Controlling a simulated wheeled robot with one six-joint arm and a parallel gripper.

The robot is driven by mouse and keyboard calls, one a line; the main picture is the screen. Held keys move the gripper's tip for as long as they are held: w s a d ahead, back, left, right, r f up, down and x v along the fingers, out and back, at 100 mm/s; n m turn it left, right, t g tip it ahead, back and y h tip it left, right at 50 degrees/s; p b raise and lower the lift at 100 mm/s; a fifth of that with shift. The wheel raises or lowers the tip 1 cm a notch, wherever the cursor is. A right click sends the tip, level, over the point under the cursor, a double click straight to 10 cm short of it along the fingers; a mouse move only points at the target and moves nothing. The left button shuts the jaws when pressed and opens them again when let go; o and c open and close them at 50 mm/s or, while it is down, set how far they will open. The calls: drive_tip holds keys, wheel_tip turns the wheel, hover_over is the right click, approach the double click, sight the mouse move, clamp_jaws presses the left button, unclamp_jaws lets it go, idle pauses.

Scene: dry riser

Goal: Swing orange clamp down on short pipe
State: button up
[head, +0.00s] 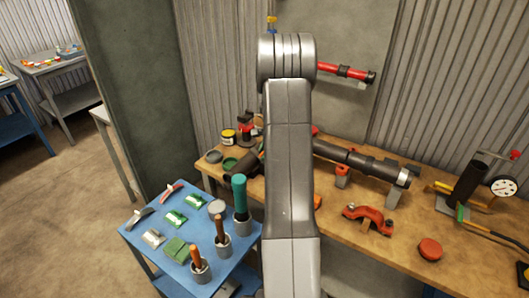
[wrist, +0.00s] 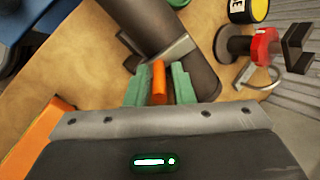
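The short pipe (wrist: 170,35) is a dark grey cylinder lying at a slant in the wrist view, with a grey metal band (wrist: 165,52) across it. In the head view the short pipe (head: 243,164) shows partly, left of my arm. The orange clamp (wrist: 159,82) shows as a narrow upright orange bar beside the pipe. My gripper (wrist: 159,86) has its green fingers on either side of this bar, with a small gap seeming to show at each side. My arm hides the gripper and the clamp in the head view.
The wooden bench (head: 340,215) holds a long dark pipe (head: 360,161), a red clamp (head: 369,219) and a red cap (head: 430,249). A red-and-black tool (wrist: 262,45) stands right of the pipe. A blue cart (head: 165,222) with tools stands left. A wall is behind.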

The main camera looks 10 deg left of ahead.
drive_tip(key=b+v, duration=0.3)
drive_tip(key=v, duration=1)
drive_tip(key=shift+r, duration=0.35)
drive_tip(key=shift+d, duration=0.1)
drive_tip(key=p+x, duration=0.3)
drive_tip(key=x, duration=1)
drive_tip(key=shift+f, duration=0.4)
